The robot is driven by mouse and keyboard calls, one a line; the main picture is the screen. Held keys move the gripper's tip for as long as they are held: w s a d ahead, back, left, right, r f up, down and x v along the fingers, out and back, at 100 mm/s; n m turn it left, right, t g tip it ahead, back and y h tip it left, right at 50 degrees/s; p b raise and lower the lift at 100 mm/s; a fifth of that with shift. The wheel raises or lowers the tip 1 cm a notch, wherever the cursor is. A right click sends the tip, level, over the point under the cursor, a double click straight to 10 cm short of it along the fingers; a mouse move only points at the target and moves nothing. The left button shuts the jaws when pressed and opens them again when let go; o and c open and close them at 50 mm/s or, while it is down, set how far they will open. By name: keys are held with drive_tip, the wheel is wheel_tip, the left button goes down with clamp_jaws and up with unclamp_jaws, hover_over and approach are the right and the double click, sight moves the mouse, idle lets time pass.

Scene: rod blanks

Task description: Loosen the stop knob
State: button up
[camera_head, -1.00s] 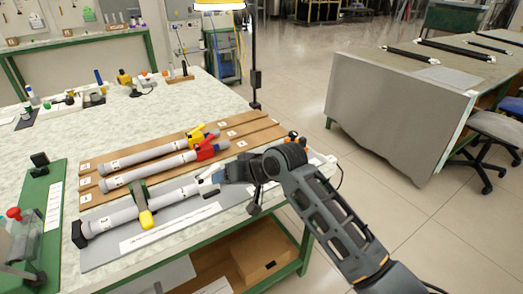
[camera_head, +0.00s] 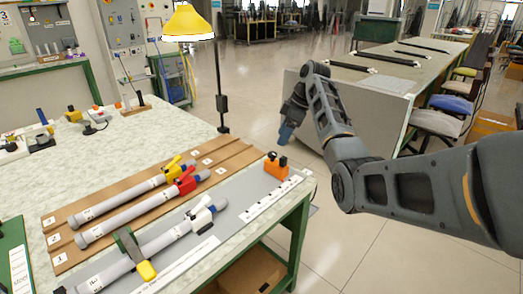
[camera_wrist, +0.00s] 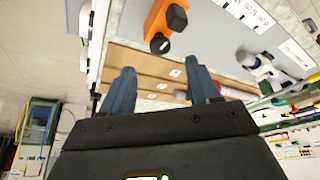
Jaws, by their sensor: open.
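An orange stop block with black knobs (camera_head: 276,166) sits at the right end of the grey fixture plate (camera_head: 238,196). In the wrist view the orange block (camera_wrist: 160,22) is at the top, with a black knob (camera_wrist: 177,17) on it. My gripper (camera_head: 286,134) hangs past the bench's right edge, beyond the block and apart from it. In the wrist view its two blue fingers (camera_wrist: 162,90) are spread with nothing held between them. A grey rod (camera_head: 150,250) with a white end fitting (camera_head: 203,214) lies on the plate, under a clamp with a yellow handle (camera_head: 146,270).
Open floor lies between this bench and a second grey-draped table (camera_head: 375,108).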

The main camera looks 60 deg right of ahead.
sight(273, 154)
drive_tip(key=x, duration=0.7)
drive_tip(key=shift+f, duration=0.15)
drive_tip(key=c, duration=1)
drive_tip(key=shift+d+n+y, duration=0.1)
drive_tip(key=shift+n+y, duration=0.2)
drive_tip(key=shift+n, duration=0.4)
drive_tip(key=shift+c, duration=0.2)
drive_tip(key=o, duration=1)
drive_tip(key=shift+g, duration=0.3)
drive_tip(key=shift+o, duration=0.2)
